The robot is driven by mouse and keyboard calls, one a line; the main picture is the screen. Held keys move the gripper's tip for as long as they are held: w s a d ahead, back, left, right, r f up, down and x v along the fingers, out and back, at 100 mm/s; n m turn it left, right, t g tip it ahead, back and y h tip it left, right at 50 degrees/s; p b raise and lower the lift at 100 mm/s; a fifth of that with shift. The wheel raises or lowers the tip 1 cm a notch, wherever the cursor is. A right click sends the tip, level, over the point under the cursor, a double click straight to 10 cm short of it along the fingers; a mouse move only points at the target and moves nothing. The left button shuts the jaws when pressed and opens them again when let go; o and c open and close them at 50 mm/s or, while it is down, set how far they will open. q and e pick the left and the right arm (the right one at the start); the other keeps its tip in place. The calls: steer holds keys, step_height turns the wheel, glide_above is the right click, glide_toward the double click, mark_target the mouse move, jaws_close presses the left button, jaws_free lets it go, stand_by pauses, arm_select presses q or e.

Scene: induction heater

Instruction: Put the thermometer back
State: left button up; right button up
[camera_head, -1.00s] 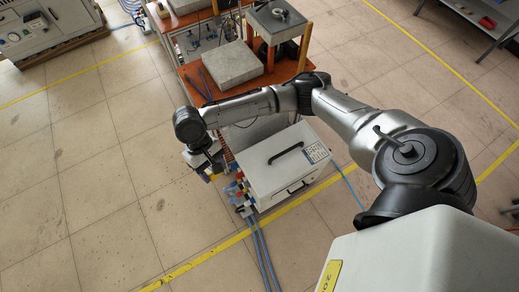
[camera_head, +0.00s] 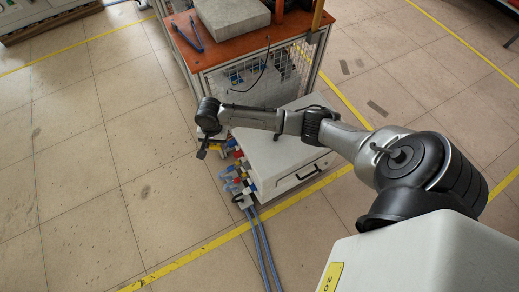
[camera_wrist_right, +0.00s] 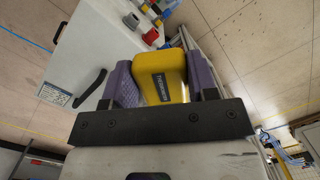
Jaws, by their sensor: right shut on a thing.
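The yellow thermometer (camera_wrist_right: 162,76) shows large in the right wrist view, with a dark label on its face. My right gripper (camera_wrist_right: 164,80) is shut on it, with a purple finger pad on each side. In the head view my right gripper (camera_head: 207,145) is at the left end of my right arm, beside the left side of the white box. The thermometer cannot be made out clearly there. My left gripper is not in view.
The white box (camera_head: 265,160) stands under my right forearm, with coloured connectors (camera_head: 236,178) on its left side and blue cables (camera_head: 262,240) running down the floor. Behind it, an orange-topped cart (camera_head: 235,48) holds a concrete block (camera_head: 232,12) and blue tongs (camera_head: 187,36). The floor at left is clear.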

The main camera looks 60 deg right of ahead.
steer(key=d+f+m+h+b, duration=0.1)
steer(key=d+f+m+b, duration=0.35)
steer(key=f, duration=0.85)
steer(key=n+b, duration=0.2)
steer(key=b, duration=0.4)
glide_above(257, 157)
steer(key=w, duration=0.1)
steer(key=f, duration=0.6)
steer(key=shift+a+f, duration=0.25)
steer(key=shift+f, duration=0.15)
steer(key=shift+s+d+f+b, duration=0.3)
steer(key=shift+s+b, duration=0.05)
step_height(257, 157, down, 4)
steer(key=b, duration=0.2)
steer(key=shift+b, duration=0.4)
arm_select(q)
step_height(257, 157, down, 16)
arm_select(e)
steer(key=shift+r, duration=0.1)
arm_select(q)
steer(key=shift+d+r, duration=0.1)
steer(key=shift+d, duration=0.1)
arm_select(e)
steer(key=o, duration=0.6)
steer(key=shift+c, duration=0.2)
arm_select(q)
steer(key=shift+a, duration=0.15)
arm_select(e)
steer(key=o, duration=0.4)
